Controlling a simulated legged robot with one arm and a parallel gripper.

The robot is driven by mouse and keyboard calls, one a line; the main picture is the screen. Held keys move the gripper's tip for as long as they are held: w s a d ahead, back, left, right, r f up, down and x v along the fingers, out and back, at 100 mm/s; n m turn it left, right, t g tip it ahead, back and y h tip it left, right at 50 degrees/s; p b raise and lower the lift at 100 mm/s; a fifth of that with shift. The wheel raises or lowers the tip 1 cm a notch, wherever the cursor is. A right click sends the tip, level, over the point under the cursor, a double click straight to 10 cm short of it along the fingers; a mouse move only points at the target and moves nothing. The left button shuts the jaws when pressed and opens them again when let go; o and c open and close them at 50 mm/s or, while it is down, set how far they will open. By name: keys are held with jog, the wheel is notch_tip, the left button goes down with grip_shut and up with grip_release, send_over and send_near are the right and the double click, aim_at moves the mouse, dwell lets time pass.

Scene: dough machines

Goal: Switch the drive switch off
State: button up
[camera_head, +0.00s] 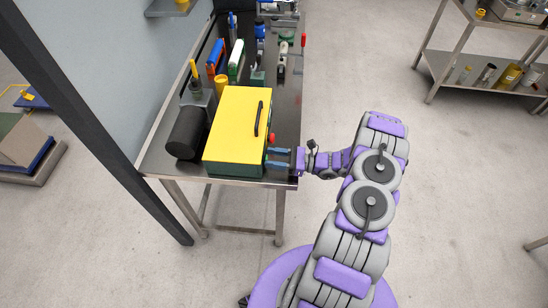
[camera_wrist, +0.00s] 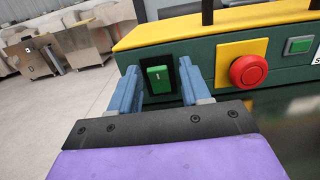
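A green and yellow machine box (camera_head: 237,125) with a black handle stands near the front end of the metal table. In the wrist view, its green side carries a green rocker switch (camera_wrist: 158,79) in a black frame, which may be the drive switch; no label for it is readable. My gripper (camera_wrist: 162,88) has its two blue fingers apart, one on each side of the switch, with nothing between them but the switch behind. Contact cannot be told. In the head view, my gripper (camera_head: 281,158) is at the box's right side, low near its front corner.
Right of the switch are a red mushroom button (camera_wrist: 248,70) on a yellow plate and a green button (camera_wrist: 299,45). Several tools and small devices fill the table behind.

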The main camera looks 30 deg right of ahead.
jog(key=shift+o, duration=0.2)
jog(key=shift+s, duration=0.1)
jog(key=p+v, duration=0.1)
jog(key=v, duration=1.6)
jog(key=shift+d+p, duration=0.2)
jog(key=shift+p, duration=0.1)
jog(key=shift+r, duration=0.1)
